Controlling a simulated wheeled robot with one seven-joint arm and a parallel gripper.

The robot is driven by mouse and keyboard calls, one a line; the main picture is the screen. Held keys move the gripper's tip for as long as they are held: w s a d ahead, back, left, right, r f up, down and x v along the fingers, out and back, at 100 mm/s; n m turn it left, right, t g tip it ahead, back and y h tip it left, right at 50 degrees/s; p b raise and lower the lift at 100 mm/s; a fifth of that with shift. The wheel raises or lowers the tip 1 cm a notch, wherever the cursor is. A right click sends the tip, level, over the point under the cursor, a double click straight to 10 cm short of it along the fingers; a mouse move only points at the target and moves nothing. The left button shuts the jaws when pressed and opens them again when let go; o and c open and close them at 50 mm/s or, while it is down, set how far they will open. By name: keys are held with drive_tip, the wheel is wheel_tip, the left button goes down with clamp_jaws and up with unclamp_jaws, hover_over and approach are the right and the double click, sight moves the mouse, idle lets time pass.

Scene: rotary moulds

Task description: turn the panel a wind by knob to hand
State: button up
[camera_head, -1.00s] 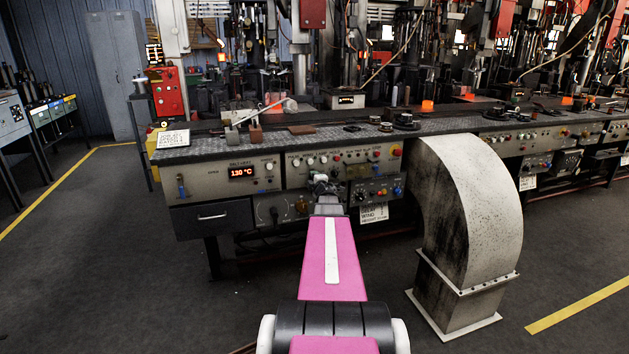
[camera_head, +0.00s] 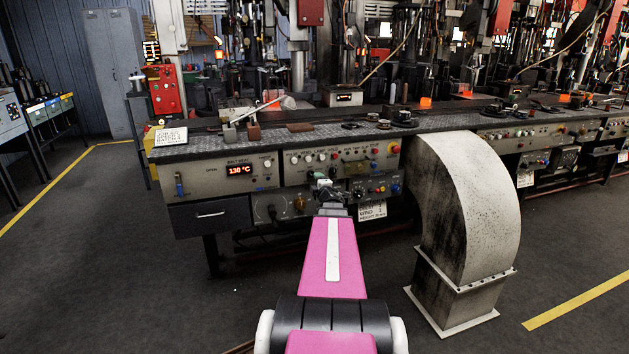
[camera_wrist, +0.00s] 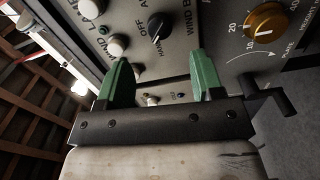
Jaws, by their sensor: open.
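The upper grey control panel (camera_head: 340,160) on the bench front carries a row of knobs and buttons. In the wrist view a black knob (camera_wrist: 158,27) with a pale pointer mark sits beside the lettering HAND and OFF. A cut-off label next to it reads WIND and perhaps B; I cannot make out a knob marked wind A for certain. The knob's exact setting is unclear. My gripper (camera_wrist: 160,78) has its green fingers apart, with nothing held between them. The black knob lies beyond the fingertips. In the head view my gripper (camera_head: 326,188) is in front of the panel, hiding part of it.
An amber knob (camera_wrist: 267,22) with a number scale is right of the fingers in the wrist view. White buttons (camera_wrist: 117,46) lie to the left. A large grey duct (camera_head: 470,200) stands right of my arm. Open floor (camera_head: 110,270) lies left.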

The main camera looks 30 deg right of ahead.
drive_tip(key=v, duration=0.3)
drive_tip(key=shift+s, duration=0.3)
drive_tip(key=shift+a, duration=0.15)
